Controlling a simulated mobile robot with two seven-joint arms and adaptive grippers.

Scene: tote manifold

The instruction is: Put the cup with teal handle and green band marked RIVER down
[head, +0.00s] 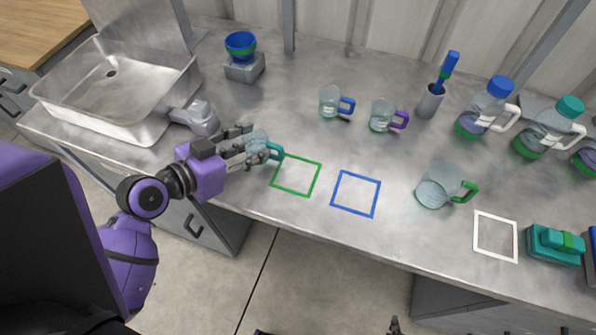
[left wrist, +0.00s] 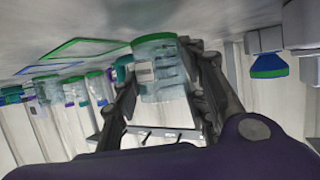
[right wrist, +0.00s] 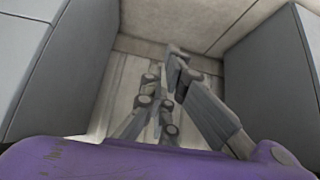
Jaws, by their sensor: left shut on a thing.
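The clear cup with the teal handle (head: 257,140) is in my left gripper (head: 252,147), left of the green square outline (head: 297,175) on the counter. In the left wrist view the cup (left wrist: 160,80) shows between the fingers, with a green band (left wrist: 153,41) and a small pale label too small to read. The gripper is shut on the cup's body. The teal handle points right in the head view. I cannot tell whether its base touches the counter. My right gripper (right wrist: 165,90) hangs in front of grey cabinets over the floor, empty; its opening is unclear.
A blue square (head: 356,194) and a white square (head: 495,236) are marked farther right. Cups with blue (head: 330,102), purple (head: 382,115) and green (head: 440,185) handles stand on the counter. The sink (head: 120,90) is at left. Several bottles stand at back right.

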